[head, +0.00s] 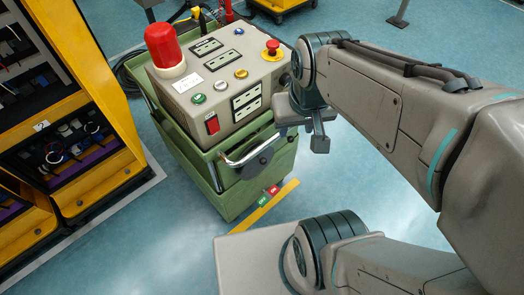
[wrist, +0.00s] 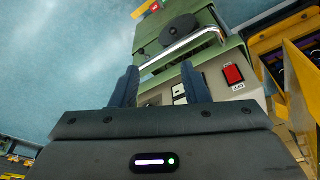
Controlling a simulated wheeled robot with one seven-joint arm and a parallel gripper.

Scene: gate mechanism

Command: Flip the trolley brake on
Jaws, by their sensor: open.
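The trolley (head: 197,165) is a green cart with a grey control box on top. Low on its near right corner, close to the floor, sit a small green tab (head: 262,201) and a small red tab (head: 273,190), which look like the brake pedals; their labels are too small to read. My gripper (head: 303,143) is open and empty beside the right end of the control box, well above the tabs. In the wrist view its fingers (wrist: 158,88) stand apart in front of the trolley's silver handle (wrist: 185,47), with nothing gripped.
The grey control box (head: 225,75) carries a red beacon (head: 163,48), a red emergency button (head: 272,47) and a red rocker switch (head: 212,125). A yellow cabinet (head: 105,110) stands at left. A yellow floor stripe (head: 262,213) runs by the trolley.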

